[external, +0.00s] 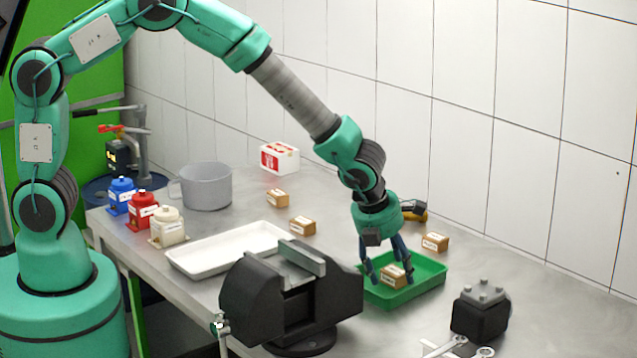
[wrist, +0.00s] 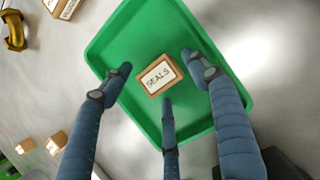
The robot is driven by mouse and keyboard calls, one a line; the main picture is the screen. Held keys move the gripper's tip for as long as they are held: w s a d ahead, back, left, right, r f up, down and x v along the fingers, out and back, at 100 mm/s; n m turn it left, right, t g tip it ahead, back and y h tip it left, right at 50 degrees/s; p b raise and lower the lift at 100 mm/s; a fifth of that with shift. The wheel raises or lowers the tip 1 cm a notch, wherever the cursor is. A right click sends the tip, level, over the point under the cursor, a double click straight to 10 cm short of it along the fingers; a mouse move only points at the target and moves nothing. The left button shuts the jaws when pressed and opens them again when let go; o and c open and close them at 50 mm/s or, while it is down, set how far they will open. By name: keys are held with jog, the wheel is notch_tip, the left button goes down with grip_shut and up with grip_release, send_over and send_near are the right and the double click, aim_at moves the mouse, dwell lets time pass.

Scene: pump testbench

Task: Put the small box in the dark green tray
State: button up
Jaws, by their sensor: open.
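A small brown box with a white label reading SEALS (wrist: 159,76) lies inside the green tray (external: 432,284). It also shows in the external view (external: 393,278), low between my fingers, and it appears to rest on the tray floor. The tray fills the middle of the wrist view (wrist: 128,30). My gripper (external: 389,272) points down over the tray with its three blue fingers spread around the box. In the wrist view gaps show between the fingertips and the box, so my gripper is open.
Similar small boxes stand on the table: two left of my gripper (external: 276,198) (external: 302,226) and one behind the tray (external: 435,242). A black vise (external: 270,300) stands close left of the tray. A white tray (external: 215,252) and a dark pump block (external: 480,312) are nearby.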

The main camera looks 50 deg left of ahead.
jog(key=shift+r, duration=0.1)
jog(key=p+v, duration=0.2)
jog(key=v, duration=0.6)
